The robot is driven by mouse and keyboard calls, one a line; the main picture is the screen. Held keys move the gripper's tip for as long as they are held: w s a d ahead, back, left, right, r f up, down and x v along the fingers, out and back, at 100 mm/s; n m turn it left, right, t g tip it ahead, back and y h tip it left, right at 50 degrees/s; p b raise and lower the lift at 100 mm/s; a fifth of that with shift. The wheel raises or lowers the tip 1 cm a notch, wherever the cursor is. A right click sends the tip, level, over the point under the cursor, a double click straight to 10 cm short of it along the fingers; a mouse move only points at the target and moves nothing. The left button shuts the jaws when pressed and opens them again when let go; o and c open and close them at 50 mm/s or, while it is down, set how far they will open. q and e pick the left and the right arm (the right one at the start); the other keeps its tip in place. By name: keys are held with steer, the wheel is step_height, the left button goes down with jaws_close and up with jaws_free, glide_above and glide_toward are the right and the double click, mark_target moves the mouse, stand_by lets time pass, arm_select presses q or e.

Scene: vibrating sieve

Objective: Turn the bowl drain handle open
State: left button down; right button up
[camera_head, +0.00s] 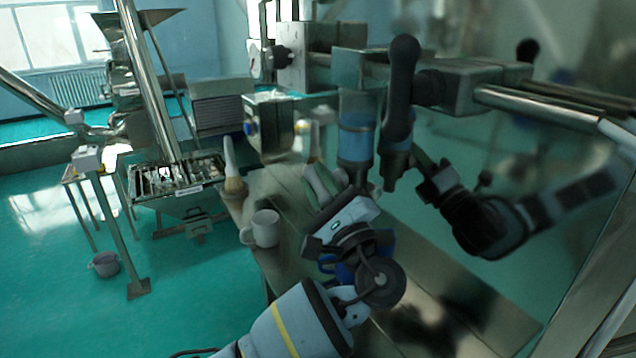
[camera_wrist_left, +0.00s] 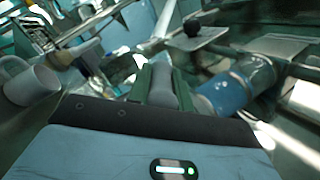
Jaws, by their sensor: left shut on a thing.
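My left gripper (camera_head: 322,180) reaches up from the bottom middle in the head view. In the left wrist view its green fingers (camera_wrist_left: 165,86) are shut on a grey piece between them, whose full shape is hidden. A blue cylinder (camera_head: 357,135) hangs just beside and above the fingers; it also shows in the left wrist view (camera_wrist_left: 238,88). A black ball-ended handle (camera_head: 401,80) stands upright to the right of this cylinder, apart from the fingertips. Its black knob (camera_wrist_left: 195,23) shows in the left wrist view. My right gripper is not clearly visible.
A white mug (camera_head: 264,229) and a brush (camera_head: 234,172) stand on the metal bench, left of my gripper. A shiny steel wall (camera_head: 470,150) on the right seems to reflect a dark arm. The floor at left has open room.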

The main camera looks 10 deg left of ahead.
arm_select(q)
steer(key=shift+t+y, duration=0.5)
steer(key=shift+t, duration=0.2)
arm_select(e)
steer(key=shift+s+f, duration=0.1)
steer(key=shift+f, duration=0.05)
arm_select(q)
steer(key=c, duration=1.3)
jaws_free()
steer(key=shift+s, duration=0.1)
steer(key=shift+b+v, duration=0.85)
steer(key=shift+v, duration=3.05)
arm_select(e)
steer(key=shift+s+a+f+g, duration=0.2)
steer(key=shift+s+f+g, duration=0.1)
steer(key=shift+s+f, duration=0.65)
arm_select(q)
steer(key=shift+f, duration=0.1)
